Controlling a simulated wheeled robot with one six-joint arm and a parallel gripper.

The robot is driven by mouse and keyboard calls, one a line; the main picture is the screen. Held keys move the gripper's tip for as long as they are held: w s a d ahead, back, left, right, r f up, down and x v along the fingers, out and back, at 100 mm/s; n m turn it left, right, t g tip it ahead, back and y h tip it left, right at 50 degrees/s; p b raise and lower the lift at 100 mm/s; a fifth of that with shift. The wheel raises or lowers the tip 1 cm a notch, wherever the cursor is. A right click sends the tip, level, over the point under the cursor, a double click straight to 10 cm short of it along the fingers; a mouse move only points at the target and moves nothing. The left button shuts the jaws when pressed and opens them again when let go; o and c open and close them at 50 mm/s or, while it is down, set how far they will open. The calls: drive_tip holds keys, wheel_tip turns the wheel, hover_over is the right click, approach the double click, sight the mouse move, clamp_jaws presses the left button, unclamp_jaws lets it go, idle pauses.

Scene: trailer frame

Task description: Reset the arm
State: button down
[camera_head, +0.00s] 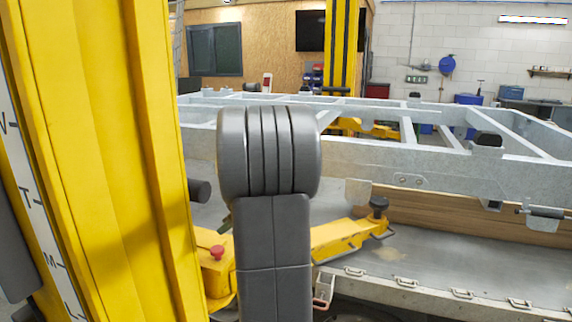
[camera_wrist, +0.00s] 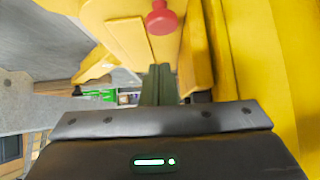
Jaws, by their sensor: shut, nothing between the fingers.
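My gripper (camera_wrist: 158,84) shows in the wrist view, its two dark green fingers together with nothing between them. A yellow lift arm with a red knob (camera_wrist: 161,18) lies beyond the fingertips; I cannot tell how wide the gap is. In the head view my grey arm (camera_head: 268,155) stands upright in the middle and hides most of what is behind it. My gripper cannot be made out clearly there.
A yellow lift column (camera_head: 110,150) stands close at the left. The yellow lift arm (camera_head: 345,236) passes behind my arm, with its red knob (camera_head: 217,252) to the left. A galvanized trailer frame (camera_head: 420,160) fills the middle and right. A second yellow column (camera_head: 342,45) stands behind.

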sight(215, 247)
drive_tip(key=f, duration=0.2)
drive_tip(key=a+f, duration=0.1)
drive_tip(key=f, duration=0.1)
drive_tip(key=shift+w+a+f+b, duration=0.1)
drive_tip(key=shift+w+b, duration=0.05)
drive_tip(key=shift+b, duration=0.25)
drive_tip(key=shift+f, duration=0.15)
